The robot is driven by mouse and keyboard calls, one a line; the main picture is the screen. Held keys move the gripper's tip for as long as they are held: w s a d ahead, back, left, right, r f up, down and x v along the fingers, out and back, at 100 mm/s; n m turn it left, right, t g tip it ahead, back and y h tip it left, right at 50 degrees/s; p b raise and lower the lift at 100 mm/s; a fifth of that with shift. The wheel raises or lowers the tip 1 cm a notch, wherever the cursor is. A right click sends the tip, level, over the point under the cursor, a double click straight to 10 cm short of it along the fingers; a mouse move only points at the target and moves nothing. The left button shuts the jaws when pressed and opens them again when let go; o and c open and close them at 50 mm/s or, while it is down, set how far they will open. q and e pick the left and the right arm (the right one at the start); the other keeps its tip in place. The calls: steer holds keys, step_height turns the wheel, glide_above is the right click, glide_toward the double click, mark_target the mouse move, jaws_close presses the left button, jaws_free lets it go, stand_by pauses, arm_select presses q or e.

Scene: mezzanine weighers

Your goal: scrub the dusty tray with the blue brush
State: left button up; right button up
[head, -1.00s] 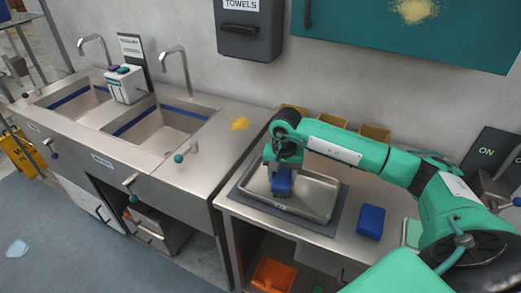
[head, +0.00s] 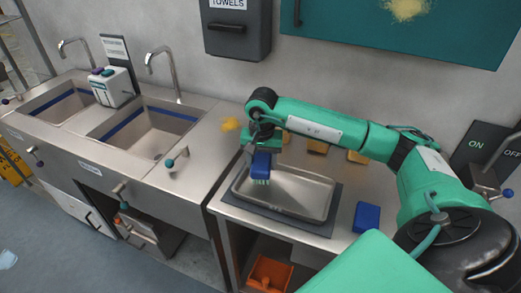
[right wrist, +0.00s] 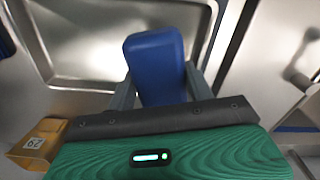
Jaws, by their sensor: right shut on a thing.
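The metal tray (head: 313,208) lies on a dark mat on the right-hand counter. It looks mostly bare grey; I cannot make out dust in it. My right gripper (head: 262,150) is shut on the blue brush (head: 261,165), its pale green bristles pointing down. The brush is upright over the tray's far left part; the bristle tips show, and I cannot tell whether they touch. In the right wrist view the blue brush (right wrist: 155,60) sits between the two fingers (right wrist: 160,90), beside the tray's rim (right wrist: 205,25). My left gripper is out of view.
A blue block (head: 366,217) stands right of the tray. Small yellow-brown bins (head: 318,146) line the wall behind. A yellow patch (head: 231,124) lies on the counter to the left, near the sinks (head: 150,132). An orange bin (head: 270,272) is below.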

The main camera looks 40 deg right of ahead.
steer(key=shift+w+r+p, duration=0.1)
steer(key=shift+r+p, duration=0.2)
steer(key=shift+r, duration=1.25)
